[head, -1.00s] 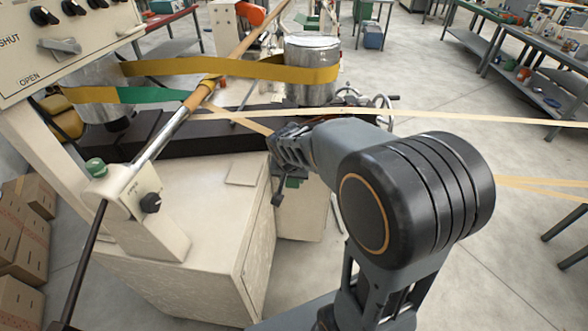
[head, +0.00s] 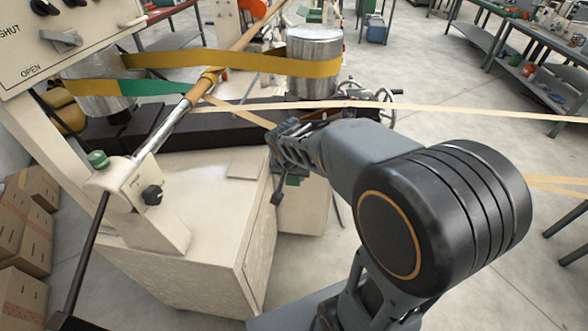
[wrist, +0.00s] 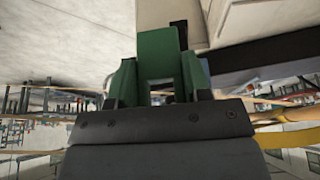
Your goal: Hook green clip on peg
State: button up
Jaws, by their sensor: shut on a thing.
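The green clip (wrist: 160,55) stands upright in the middle of the wrist view, directly in front of the jaws. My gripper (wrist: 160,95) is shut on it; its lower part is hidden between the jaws. In the head view my gripper (head: 283,135) is beside the right end of the machine's cream cabinet, by the dark beam. A small green part (head: 293,180) shows below it; I cannot tell whether it is the clip. A narrow dark piece (wrist: 182,35) shows beside the clip's top. I cannot make out the peg with certainty.
The cream cabinet (head: 205,220) is left of my arm. A tan strip (head: 420,107) crosses at gripper height, and a yellow belt (head: 230,62) runs to the metal drum (head: 315,65). A handwheel (head: 385,97) stands behind.

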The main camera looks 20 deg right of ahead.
jog(key=s+a+b, duration=0.1)
jog(key=s+a, duration=0.2)
jog(key=s, duration=0.2)
jog(key=shift+s, duration=0.3)
dwell(0.4)
jog(key=shift+a, duration=0.1)
dwell(0.8)
